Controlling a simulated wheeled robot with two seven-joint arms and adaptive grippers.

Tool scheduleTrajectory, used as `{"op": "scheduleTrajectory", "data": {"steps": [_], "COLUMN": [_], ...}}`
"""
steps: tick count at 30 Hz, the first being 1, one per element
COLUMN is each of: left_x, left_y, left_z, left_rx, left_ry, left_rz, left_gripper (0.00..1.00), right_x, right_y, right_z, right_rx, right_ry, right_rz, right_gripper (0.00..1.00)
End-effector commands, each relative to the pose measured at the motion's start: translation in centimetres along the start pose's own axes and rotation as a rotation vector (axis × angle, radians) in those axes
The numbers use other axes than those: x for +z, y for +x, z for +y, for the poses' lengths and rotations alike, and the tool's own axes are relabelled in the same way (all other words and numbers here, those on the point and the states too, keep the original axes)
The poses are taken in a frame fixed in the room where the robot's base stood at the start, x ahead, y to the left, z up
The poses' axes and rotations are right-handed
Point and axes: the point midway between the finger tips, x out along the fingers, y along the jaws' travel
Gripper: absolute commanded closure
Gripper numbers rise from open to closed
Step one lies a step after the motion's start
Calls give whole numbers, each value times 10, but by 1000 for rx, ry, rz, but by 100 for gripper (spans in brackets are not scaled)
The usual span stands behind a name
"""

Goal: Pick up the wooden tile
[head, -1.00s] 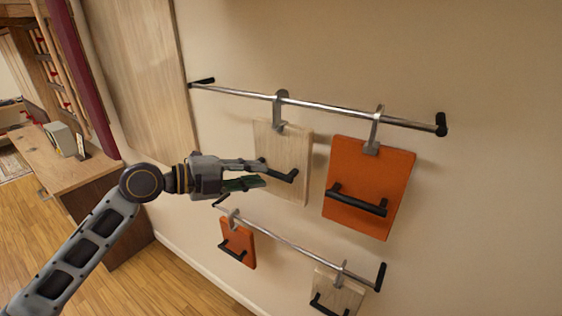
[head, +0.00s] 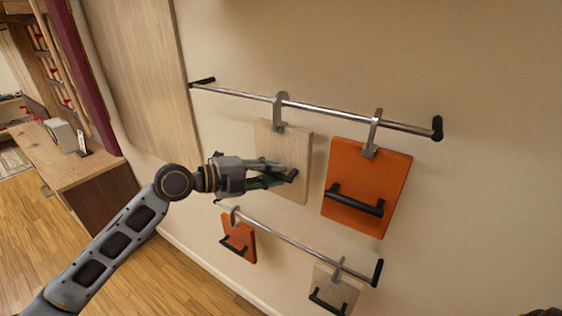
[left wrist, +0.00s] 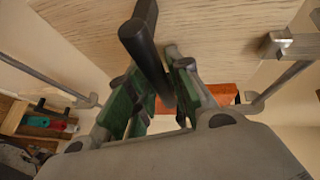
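The wooden tile (head: 295,145) is a pale square board with a black bar handle. It hangs by a metal hook from the upper rail on the wall. My left gripper (head: 282,174) is in front of its lower half, at the handle. In the left wrist view the black handle (left wrist: 148,55) runs between the green-padded fingers (left wrist: 160,85). The fingers stand apart on either side of the handle, and I see no clear grip on it. The tile's face (left wrist: 215,25) fills the top of that view. My right gripper is not in view.
An orange tile (head: 367,180) hangs close on the right of the same upper rail (head: 340,110). A lower rail (head: 290,238) holds a small orange tile (head: 239,238) and a small wooden tile (head: 335,288). A wooden desk (head: 60,165) stands at the left.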

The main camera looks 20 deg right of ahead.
Motion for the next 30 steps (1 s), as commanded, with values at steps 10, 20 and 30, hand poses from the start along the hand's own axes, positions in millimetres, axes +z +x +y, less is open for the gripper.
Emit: {"op": "scheduleTrajectory", "data": {"steps": [10,20,30], "left_x": [0,0,-1], "left_y": [0,0,-2], "left_z": [0,-2,-10], "left_rx": [0,-3,-4], "left_ry": [0,2,5], "left_rz": [0,0,0], "left_gripper": [100,100,100], "right_x": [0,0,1], "right_y": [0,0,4], "right_z": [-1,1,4], "right_rx": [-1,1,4], "right_ry": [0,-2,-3], "right_rz": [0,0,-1], "right_gripper": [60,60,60]}}
